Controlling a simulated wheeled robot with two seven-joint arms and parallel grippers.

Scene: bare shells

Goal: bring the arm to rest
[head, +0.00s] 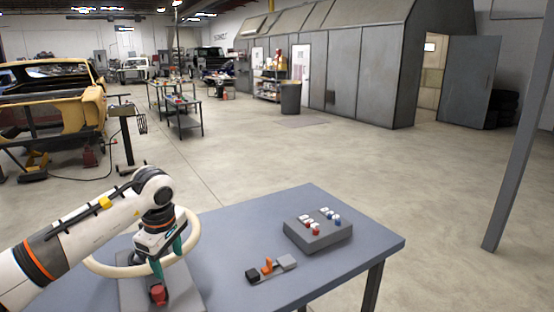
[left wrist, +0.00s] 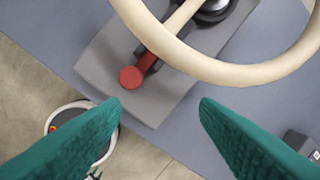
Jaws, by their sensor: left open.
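My left gripper (head: 167,260) is open and empty, with its two green fingers pointing down by the cream steering wheel (head: 196,230). In the left wrist view the open fingertips (left wrist: 158,104) have nothing between them, and the wheel rim (left wrist: 245,75) crosses beyond them. A red-knobbed lever (head: 158,294) stands on the grey base plate (head: 192,296) under the wheel; the red knob (left wrist: 132,77) shows beyond the fingers. Whether a finger touches the rim cannot be told. My right gripper is not in view.
The blue-grey table (head: 270,215) also bears a small unit with an orange lever (head: 267,265) and a grey box (head: 318,237) with red, white and blue switches. The table between these is bare. A grey post (head: 515,130) stands to the right, with open floor beyond.

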